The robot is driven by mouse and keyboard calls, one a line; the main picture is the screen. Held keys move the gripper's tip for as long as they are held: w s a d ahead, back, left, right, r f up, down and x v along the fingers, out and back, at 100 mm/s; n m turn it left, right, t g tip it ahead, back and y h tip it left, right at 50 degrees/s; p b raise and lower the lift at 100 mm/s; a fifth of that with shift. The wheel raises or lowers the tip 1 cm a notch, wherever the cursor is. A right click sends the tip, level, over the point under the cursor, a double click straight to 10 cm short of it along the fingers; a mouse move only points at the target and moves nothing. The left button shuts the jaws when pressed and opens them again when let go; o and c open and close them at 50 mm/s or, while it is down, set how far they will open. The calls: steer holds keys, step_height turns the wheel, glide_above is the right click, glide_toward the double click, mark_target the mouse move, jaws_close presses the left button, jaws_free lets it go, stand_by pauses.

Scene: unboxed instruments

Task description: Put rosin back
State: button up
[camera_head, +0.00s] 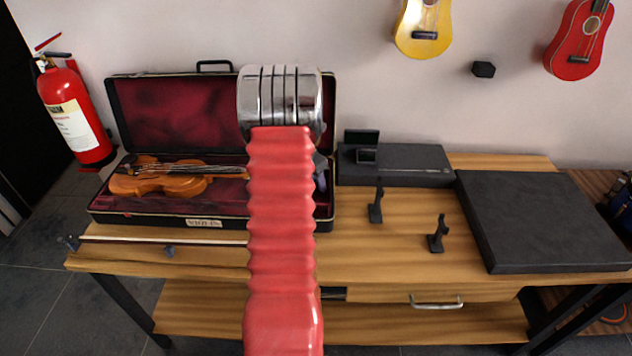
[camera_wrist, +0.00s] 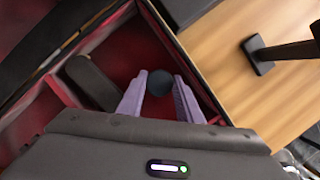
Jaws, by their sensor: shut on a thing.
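The rosin is a dark round piece (camera_wrist: 159,83) between my gripper's (camera_wrist: 160,80) two purple fingers in the wrist view. The fingers are shut on it. They point down over the red-lined right end of the open violin case (camera_head: 150,221), inside its walls. I cannot tell whether the rosin touches the case floor. In the head view my red arm hides most of my gripper (camera_head: 321,178), and the rosin does not show there. In the wrist view the case wall (camera_wrist: 190,55) runs just right of the fingers.
A dark oblong piece (camera_wrist: 91,81) lies in the case left of the fingers. A violin (camera_head: 165,180) lies in the case, with a bow (camera_head: 165,239) in front. A small open black box (camera_head: 366,156) stands on a dark case (camera_head: 410,165). Two black stands (camera_head: 376,207) (camera_head: 437,236) stand right.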

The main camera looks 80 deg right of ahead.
steer(key=o, duration=0.7)
steer(key=shift+o, duration=0.2)
steer(key=shift+r, duration=0.1)
steer(key=v, duration=1.2)
stand_by(0.4)
